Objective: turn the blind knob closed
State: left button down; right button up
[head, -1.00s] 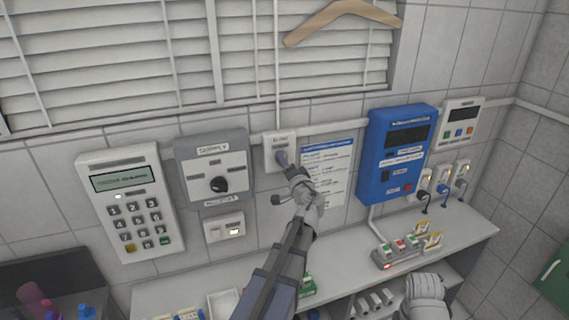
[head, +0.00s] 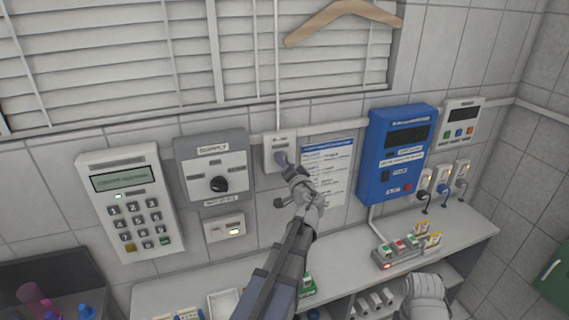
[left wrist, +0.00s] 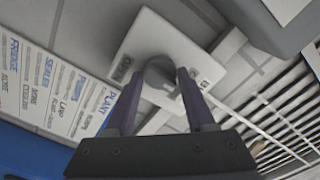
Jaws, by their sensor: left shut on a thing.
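The blind knob is a grey round knob (left wrist: 160,74) on a small white wall plate (head: 270,151), below the window blind (head: 215,70). In the left wrist view the plate (left wrist: 150,38) carries the word OPEN on one side; the other label is partly hidden. My left gripper (head: 283,160) reaches up to the plate and hides most of the knob in the head view. In the left wrist view its two dark fingers (left wrist: 160,92) are on either side of the knob, shut on it. My right gripper is not clearly visible; only part of my right arm shows at the lower right.
A grey SUPPLY panel (head: 214,168) with a black dial is left of the plate. A printed notice (head: 330,165) and a blue control box (head: 398,152) are to the right. A wooden hanger (head: 343,18) is above. A counter (head: 345,250) lies below.

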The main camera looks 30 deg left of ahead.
pick_arm(q)
jog(key=shift+c, duration=1.2)
grip_release()
jog(key=v, duration=0.8)
jog(key=s+d+f+g+h+b, duration=0.35)
jog(key=d+f, duration=0.25)
jog(key=f, duration=0.4)
jog(key=s+d+f+g+h+b, duration=0.25)
jog(key=s+d+f, duration=0.2)
jog(key=f, duration=0.55)
jog(key=s+d+f+m+g+h+b, duration=0.2)
jog(key=s+d+f, duration=0.4)
jog(key=d, duration=0.4)
jog(key=s+d+f+m+g+h+b, duration=0.1)
jog(key=s+d+f+g+h+b, duration=0.2)
jog(key=s+d+f, duration=0.4)
jog(key=s+d+h, duration=0.1)
jog(key=d, duration=0.2)
jog(key=shift+m+g+h, duration=0.3)
jog(key=shift+m+g, duration=0.1)
